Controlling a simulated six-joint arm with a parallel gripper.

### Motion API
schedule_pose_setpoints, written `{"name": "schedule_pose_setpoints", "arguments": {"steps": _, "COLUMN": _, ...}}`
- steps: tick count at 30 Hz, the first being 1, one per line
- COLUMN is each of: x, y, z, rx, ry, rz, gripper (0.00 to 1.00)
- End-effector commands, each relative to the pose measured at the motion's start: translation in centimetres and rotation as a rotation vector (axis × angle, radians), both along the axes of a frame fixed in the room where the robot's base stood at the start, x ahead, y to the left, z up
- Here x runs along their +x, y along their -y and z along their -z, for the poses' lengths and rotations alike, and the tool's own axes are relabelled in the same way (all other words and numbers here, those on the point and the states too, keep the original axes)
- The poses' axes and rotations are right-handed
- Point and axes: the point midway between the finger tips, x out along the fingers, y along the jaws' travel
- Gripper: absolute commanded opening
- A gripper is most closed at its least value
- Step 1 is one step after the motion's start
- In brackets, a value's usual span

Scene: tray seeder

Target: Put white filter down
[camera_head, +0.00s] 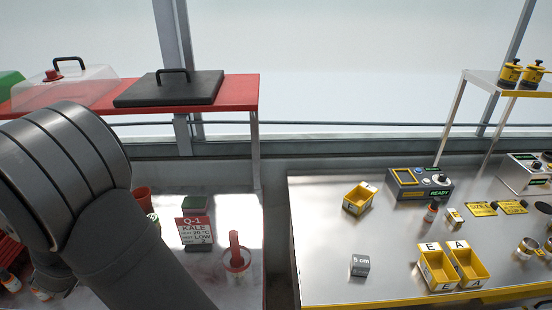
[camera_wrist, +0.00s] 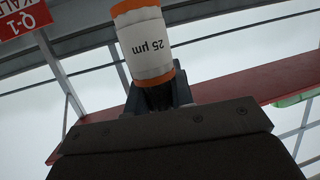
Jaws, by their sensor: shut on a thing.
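A white filter (camera_wrist: 148,48) with orange bands at both ends and the print "25 µm" shows at the top middle of the wrist view. My gripper (camera_wrist: 158,92) is shut on its lower end in that view. In the head view my arm crosses the lower left, and I cannot clearly make out the gripper there.
A red-and-white Q-1 KALE sign (camera_head: 194,231) stands on the left table, beside a red-handled round item (camera_head: 237,255). The right steel table (camera_head: 325,220) holds yellow bins (camera_head: 438,268) and a grey 5 cm block (camera_head: 360,265). A red shelf (camera_head: 240,92) runs behind. A gap separates the tables.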

Motion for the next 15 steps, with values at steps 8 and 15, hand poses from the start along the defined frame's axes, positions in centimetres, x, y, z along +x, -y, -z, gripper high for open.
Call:
{"name": "schedule_pose_setpoints", "arguments": {"steps": 8, "x": 1.1, "y": 0.8, "z": -3.7, "rx": 0.001, "ry": 0.0, "rz": 0.021, "gripper": 0.0}}
{"name": "schedule_pose_setpoints", "arguments": {"steps": 15, "x": 5.6, "y": 4.3, "z": -3.7, "rx": 0.003, "ry": 0.0, "rz": 0.106, "gripper": 0.0}}
